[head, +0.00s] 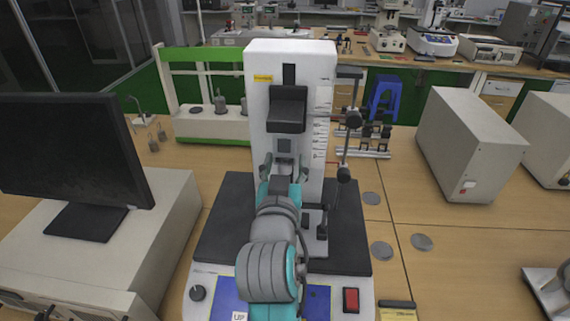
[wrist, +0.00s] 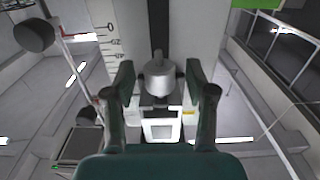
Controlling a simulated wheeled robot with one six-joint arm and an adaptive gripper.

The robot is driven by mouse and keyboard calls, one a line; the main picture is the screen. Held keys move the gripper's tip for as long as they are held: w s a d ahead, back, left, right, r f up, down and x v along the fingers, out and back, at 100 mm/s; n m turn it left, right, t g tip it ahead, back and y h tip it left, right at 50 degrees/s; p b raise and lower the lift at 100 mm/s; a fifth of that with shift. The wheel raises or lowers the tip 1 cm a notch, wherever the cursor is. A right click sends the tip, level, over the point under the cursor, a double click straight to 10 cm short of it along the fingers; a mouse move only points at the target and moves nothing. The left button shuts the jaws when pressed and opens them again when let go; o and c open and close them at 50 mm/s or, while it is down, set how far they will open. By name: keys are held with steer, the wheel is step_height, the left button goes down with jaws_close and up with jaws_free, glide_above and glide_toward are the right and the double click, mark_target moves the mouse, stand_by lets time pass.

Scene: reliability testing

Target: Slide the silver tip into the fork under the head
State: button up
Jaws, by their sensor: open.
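The black head (head: 287,108) sits on the front of the white upright column of the test machine. Just below it is a small grey part (head: 284,146), where the fork is too small to make out. My gripper (head: 283,166) is right under it, in front of the column. In the wrist view my gripper (wrist: 161,95) is open, with one dark green finger on each side of a silver, rounded tip (wrist: 160,80). Small gaps seem to show beside the tip; I cannot tell whether either finger touches it. A pale square part (wrist: 158,130) shows near it. How the tip meets the fork is hidden.
A thin rod with black knobs (head: 353,118) stands close to the right of the column. A monitor (head: 72,150) stands at the left, and a beige box (head: 468,145) at the right. Flat grey discs (head: 381,251) lie on the table right of the machine's base.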

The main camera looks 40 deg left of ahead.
steer(key=shift+s, duration=0.1)
steer(key=v, duration=1.2)
